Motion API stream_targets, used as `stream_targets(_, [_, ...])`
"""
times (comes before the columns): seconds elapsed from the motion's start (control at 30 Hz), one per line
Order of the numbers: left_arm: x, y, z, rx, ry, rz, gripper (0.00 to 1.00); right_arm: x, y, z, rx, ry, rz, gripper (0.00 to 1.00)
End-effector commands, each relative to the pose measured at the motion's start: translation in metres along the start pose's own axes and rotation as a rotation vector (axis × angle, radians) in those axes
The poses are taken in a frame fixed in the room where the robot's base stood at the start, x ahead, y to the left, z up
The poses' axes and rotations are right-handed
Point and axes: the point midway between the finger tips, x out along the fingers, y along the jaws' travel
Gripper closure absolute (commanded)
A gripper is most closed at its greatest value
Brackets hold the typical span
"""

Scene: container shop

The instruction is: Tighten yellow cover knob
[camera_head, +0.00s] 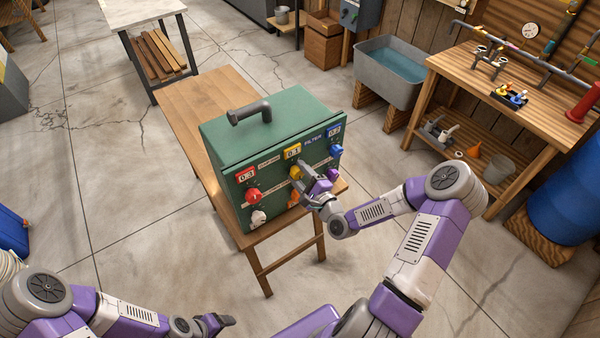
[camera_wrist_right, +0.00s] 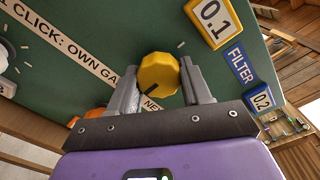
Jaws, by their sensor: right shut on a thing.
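A green box (camera_head: 225,140) with a grey handle on top stands on a wooden table. Its front carries a yellow cover knob (camera_head: 296,172) below a yellow "0.1" tag (camera_head: 293,153). In the right wrist view the yellow knob (camera_wrist_right: 160,72) is faceted with a dark mark, and sits between my finger ends. My right gripper (camera_head: 303,183) is shut on it; it also shows in the wrist view (camera_wrist_right: 160,85). My left gripper (camera_head: 222,320) is low in the head view, away from the box and empty; its jaw opening is too small to tell.
A red knob (camera_head: 253,195) and a white knob (camera_head: 258,217) are left of the yellow one; an orange part (camera_head: 293,199) is below. A blue "0.2" tag (camera_head: 335,133) is at right. The wooden table (camera_head: 185,105) has bare room behind the box. A workbench (camera_head: 470,65) stands right.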

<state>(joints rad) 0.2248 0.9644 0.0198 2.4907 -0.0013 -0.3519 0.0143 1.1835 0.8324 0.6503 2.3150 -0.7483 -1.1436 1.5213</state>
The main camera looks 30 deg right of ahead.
Motion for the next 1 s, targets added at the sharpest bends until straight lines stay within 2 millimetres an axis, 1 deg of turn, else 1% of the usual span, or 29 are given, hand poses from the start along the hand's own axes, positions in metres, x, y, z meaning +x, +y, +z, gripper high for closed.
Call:
stream_targets(0.2, [-0.0014, 0.0005, 0.0000, 0.000, 0.000, 0.000, 0.29, -0.0001, 0.0000, -0.0007, 0.036, 0.001, -0.001, 0.82])
stream_targets(0.6, [-0.0014, 0.0005, 0.0001, 0.000, 0.000, 0.000, 0.29, -0.0002, 0.0003, -0.0009, 0.040, 0.002, 0.000, 0.82])
stream_targets(0.63, [-0.0014, 0.0005, 0.0001, 0.000, 0.000, 0.000, 0.29, -0.0002, 0.0003, -0.0009, 0.040, 0.002, 0.000, 0.49])
stream_targets(0.77, [-0.0014, 0.0005, 0.0001, 0.000, 0.000, 0.000, 0.29, -0.0002, 0.0003, -0.0008, 0.039, 0.002, 0.000, 0.29])
stream_targets(1.0, [-0.0014, 0.0005, 0.0001, 0.000, 0.000, 0.000, 0.29, -0.0001, 0.0002, -0.0004, 0.039, 0.001, 0.000, 0.29])
